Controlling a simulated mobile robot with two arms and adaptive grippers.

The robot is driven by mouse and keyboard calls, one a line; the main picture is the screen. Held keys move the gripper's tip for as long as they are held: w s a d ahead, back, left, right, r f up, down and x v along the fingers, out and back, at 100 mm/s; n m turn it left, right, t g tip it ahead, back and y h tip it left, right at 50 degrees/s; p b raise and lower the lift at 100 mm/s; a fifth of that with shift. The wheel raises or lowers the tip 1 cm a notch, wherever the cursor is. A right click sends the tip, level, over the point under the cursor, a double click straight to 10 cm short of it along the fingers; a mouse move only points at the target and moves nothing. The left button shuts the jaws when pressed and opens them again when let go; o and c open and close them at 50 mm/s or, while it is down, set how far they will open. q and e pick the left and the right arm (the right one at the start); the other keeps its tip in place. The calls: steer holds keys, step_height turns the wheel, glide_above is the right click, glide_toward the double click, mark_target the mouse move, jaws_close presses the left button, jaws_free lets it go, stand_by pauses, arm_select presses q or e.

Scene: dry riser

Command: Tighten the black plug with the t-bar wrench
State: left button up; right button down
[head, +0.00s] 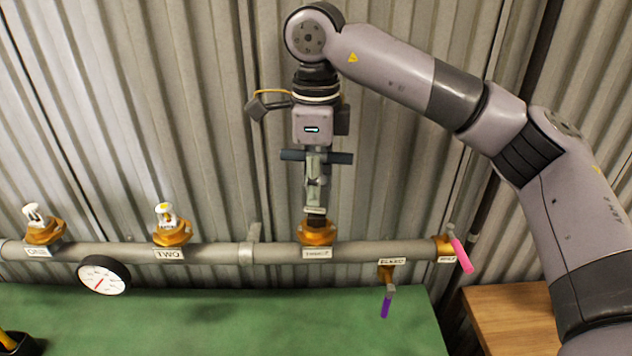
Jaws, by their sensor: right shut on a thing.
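My right gripper (316,160) points straight down in front of the corrugated wall. It is shut on the t-bar wrench (341,157), around the middle of its dark crossbar. The wrench is upright, and its shank runs down toward the third brass outlet (317,236) on the pipe. The black plug (316,219) shows as a dark part at the top of this outlet, directly under the wrench. I cannot tell whether the wrench is fully seated on it. My left gripper is not in view.
A grey pipe (210,252) crosses the scene with two more brass outlets (44,233) (172,234) at left. A dial gauge (103,275), a purple-handled valve (386,305) and a pink-handled valve (461,255) are on it. The green tabletop (230,320) is mostly clear.

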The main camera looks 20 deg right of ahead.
steer(key=shift+r+p, duration=2.1)
steer(key=shift+r, duration=0.95)
